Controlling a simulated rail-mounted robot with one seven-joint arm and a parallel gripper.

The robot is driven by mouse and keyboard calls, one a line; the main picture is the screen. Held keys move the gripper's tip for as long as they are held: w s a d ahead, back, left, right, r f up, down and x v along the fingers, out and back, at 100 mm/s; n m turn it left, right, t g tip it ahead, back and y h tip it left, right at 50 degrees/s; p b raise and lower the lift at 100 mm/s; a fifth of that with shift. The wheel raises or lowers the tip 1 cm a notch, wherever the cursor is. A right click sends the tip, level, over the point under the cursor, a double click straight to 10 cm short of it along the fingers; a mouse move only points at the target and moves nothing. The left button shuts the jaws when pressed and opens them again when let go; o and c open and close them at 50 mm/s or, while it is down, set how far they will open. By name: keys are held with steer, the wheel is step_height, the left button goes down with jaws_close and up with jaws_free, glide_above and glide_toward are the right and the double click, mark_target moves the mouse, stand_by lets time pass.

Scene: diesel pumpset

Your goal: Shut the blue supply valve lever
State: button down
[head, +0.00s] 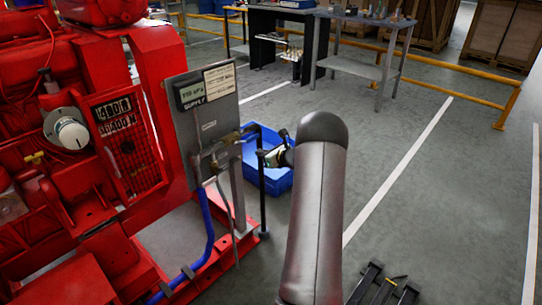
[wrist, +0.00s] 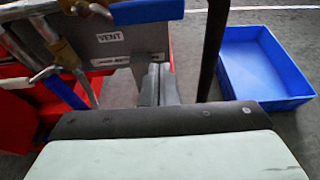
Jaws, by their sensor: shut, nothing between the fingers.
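In the wrist view, a blue lever (wrist: 147,12) runs across the top, joined at its left to brass valve fittings (wrist: 92,10). My gripper (wrist: 160,72) is shut and empty, below the lever and apart from it in the picture. In the head view, the brass valve fittings (head: 222,145) are on the grey panel (head: 206,124), which has a display and a "SUPPLY" label. My gripper (head: 277,157) is to their right in that view, partly hidden by my arm. The lever's exact angle is hard to tell in the head view.
A dark upright post (head: 262,192) stands close to my gripper. A blue crate (head: 279,178) sits on the floor behind it. A blue hose (head: 207,232) runs down the panel. The red pumpset (head: 105,75) fills the left. Open floor lies to the right.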

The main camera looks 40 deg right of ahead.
steer(key=r, duration=0.1)
steer(key=w+r, duration=0.1)
steer(key=r, duration=0.1)
steer(key=shift+w+a+r, duration=0.1)
steer(key=shift+w+r, duration=0.1)
steer(key=shift+w, duration=0.15)
